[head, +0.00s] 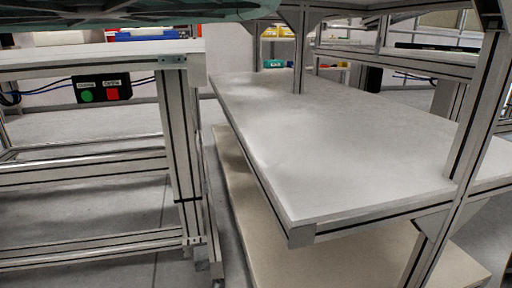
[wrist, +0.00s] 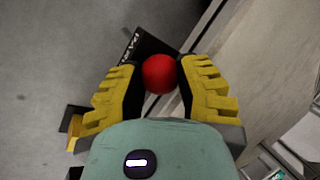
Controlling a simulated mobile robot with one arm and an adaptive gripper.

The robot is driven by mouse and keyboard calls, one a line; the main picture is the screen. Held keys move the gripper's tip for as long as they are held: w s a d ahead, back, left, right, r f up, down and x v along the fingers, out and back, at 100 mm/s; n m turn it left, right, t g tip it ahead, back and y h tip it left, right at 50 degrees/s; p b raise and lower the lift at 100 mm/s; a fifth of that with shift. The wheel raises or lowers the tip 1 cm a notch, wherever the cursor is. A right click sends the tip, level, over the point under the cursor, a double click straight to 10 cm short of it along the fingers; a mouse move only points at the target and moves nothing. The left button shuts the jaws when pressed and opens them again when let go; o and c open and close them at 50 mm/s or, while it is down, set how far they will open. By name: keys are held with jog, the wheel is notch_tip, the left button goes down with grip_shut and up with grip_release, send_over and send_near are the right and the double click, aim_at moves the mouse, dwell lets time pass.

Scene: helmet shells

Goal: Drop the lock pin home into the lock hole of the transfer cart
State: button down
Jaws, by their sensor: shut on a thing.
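In the wrist view, my gripper (wrist: 160,78) has its yellow-and-black fingers closed on both sides of a red ball knob (wrist: 159,73), which I take to be the head of the lock pin. The shaft below the knob is hidden. A black plate (wrist: 146,43) with pale lettering lies behind the knob, beside a pale rail edge. No lock hole is visible. In the head view, neither the gripper nor the pin shows. An aluminium-framed unit with a white shelf (head: 330,140) stands at the right; I cannot tell whether it is the transfer cart.
In the head view, an aluminium-framed bench (head: 100,60) stands at the left, with a button box (head: 103,92) carrying green and red buttons. A narrow strip of floor separates bench and shelf unit. A lower beige shelf (head: 275,225) lies under the white one. Grey floor (wrist: 50,50) fills the wrist view's left.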

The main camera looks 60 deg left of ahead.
jog(key=shift+r, duration=0.1)
notch_tip(320, 180, up, 17)
jog(key=p, duration=1.5)
dwell(1.6)
